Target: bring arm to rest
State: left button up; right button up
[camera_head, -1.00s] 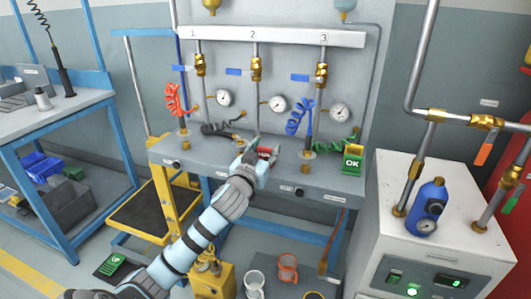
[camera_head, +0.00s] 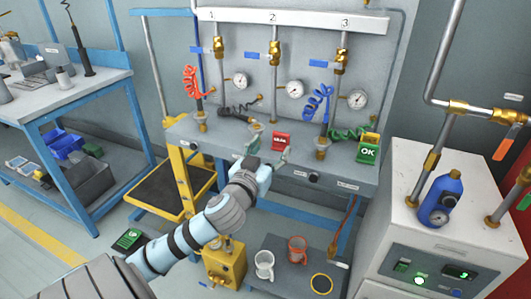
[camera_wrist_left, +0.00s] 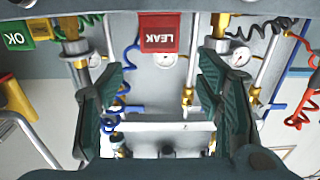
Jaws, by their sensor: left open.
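My left arm reaches in from the lower left of the head view to the blower bench (camera_head: 225,146). Its gripper (camera_head: 270,148) is over the bench's front part, with its fingers spread apart. In the left wrist view the two dark green ribbed fingers (camera_wrist_left: 160,105) stand wide apart with nothing between them. A red LEAK block (camera_head: 281,142) stands on the bench close to the fingertips; it also shows in the wrist view (camera_wrist_left: 159,33), beyond the gap. My right gripper is not in view.
A green OK block (camera_head: 368,150) stands at the bench's right end. Coiled red (camera_head: 191,82) and blue (camera_head: 318,103) hoses and gauges line the panel. A white cabinet (camera_head: 440,225) with a blue bottle (camera_head: 441,200) stands right. Two mugs (camera_head: 297,249) sit below the bench.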

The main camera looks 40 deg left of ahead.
pick_arm(q)
jog(key=v, duration=0.3)
jog(key=shift+s+d, duration=0.15)
jog(key=shift+s, duration=0.2)
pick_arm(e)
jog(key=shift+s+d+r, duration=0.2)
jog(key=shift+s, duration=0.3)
